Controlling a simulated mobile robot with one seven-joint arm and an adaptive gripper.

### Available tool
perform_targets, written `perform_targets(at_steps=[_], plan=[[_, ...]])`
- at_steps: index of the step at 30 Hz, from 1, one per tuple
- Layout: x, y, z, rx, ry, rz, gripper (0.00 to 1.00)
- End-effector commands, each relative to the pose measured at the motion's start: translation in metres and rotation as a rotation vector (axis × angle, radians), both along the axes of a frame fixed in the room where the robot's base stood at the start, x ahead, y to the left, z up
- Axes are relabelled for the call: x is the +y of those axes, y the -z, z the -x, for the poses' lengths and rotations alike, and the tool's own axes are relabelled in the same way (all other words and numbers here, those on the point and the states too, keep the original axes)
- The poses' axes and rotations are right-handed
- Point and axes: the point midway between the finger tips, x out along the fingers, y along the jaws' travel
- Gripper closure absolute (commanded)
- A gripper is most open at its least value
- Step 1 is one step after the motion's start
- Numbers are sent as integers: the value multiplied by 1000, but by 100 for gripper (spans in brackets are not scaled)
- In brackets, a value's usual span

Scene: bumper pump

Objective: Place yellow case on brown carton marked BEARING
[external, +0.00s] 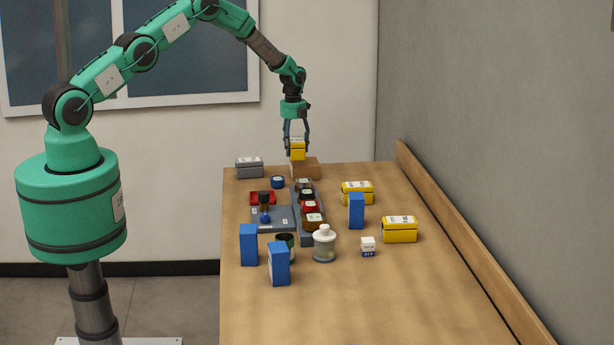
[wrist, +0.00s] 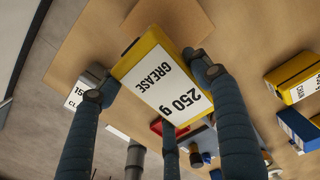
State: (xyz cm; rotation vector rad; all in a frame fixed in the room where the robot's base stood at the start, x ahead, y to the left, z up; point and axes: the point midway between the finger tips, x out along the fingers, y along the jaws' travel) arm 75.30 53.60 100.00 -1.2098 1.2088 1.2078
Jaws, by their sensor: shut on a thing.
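The yellow case (external: 297,151), labelled "GREASE 250 g" in the wrist view (wrist: 160,82), is held between the fingers of my gripper (external: 297,146). My gripper points down over the far end of the table. A brown carton (external: 308,169) stands at that end, just below and slightly right of the held case in the external view. The carton's top also shows beyond the case in the wrist view (wrist: 185,18). No marking on the carton can be read. Whether the case touches the carton cannot be told.
A grey case (external: 249,168) stands left of the carton. A grey tray (external: 270,218) and a row of small jars (external: 310,206) lie nearer. Other yellow cases (external: 399,230), blue boxes (external: 279,264) and a white-capped bottle (external: 324,244) stand on the table. A raised edge (external: 460,240) runs along the right.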

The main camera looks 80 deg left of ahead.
Motion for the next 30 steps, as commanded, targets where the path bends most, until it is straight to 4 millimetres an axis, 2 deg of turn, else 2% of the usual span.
perform_targets(at_steps=[7,19,30], plan=[[4,-1,-6,-2,0,-1,71],[4,33,-5,-1,0,0,71],[4,35,-5,-2,0,0,71]])
